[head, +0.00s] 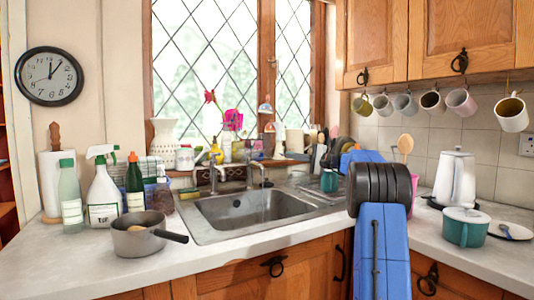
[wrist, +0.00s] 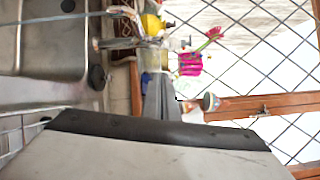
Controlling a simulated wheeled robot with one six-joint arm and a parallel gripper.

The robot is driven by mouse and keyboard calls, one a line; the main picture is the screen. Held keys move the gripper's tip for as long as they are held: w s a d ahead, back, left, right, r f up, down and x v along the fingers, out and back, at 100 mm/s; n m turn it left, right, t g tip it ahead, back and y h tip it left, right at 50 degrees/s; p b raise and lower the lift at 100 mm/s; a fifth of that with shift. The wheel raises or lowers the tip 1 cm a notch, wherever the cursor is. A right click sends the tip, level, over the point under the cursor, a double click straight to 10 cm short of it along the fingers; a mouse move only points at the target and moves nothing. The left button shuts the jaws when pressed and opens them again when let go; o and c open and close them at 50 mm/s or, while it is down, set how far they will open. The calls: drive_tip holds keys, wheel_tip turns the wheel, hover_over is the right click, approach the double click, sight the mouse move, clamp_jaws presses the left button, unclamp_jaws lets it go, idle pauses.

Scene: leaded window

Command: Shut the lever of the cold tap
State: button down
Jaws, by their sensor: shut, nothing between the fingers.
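Two metal taps stand behind the sink (head: 210,228): a left tap (head: 221,176) and a right tap (head: 256,174). No marking shows which is cold. A faint pale streak below the right spout looks like running water. In the wrist view, turned sideways, a metal tap (wrist: 140,43) lies ahead of my gripper (wrist: 159,78), with a small handle end pointing to the picture's right. My gripper is shut and empty, its dark fingers pointing towards that tap; I cannot tell if they touch. In the head view my arm hides the gripper.
The sill behind the taps holds a yellow teapot (head: 216,152) and a flower vase (head: 227,150). Bottles (head: 103,193) and a saucepan (head: 142,235) stand left of the sink. A dish rack (head: 318,190) stands at its right. A kettle (head: 455,178) stands further right.

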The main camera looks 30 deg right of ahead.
drive_tip(key=w+a+r, duration=0.1)
drive_tip(key=w+a, duration=0.6)
drive_tip(key=a, duration=0.1)
drive_tip(key=shift+w+a+r, duration=0.2)
drive_tip(key=shift+w+a, duration=0.2)
idle(0.4)
drive_tip(key=shift+s+a+m+t+h, duration=0.2)
drive_tip(key=shift+s+a+m+h, duration=0.2)
drive_tip(key=shift+a, duration=0.3)
drive_tip(key=shift+s+a+m+t+h, duration=0.2)
drive_tip(key=shift+s+a+h, duration=0.1)
drive_tip(key=shift+a+h, duration=0.3)
drive_tip(key=shift+a, duration=0.15)
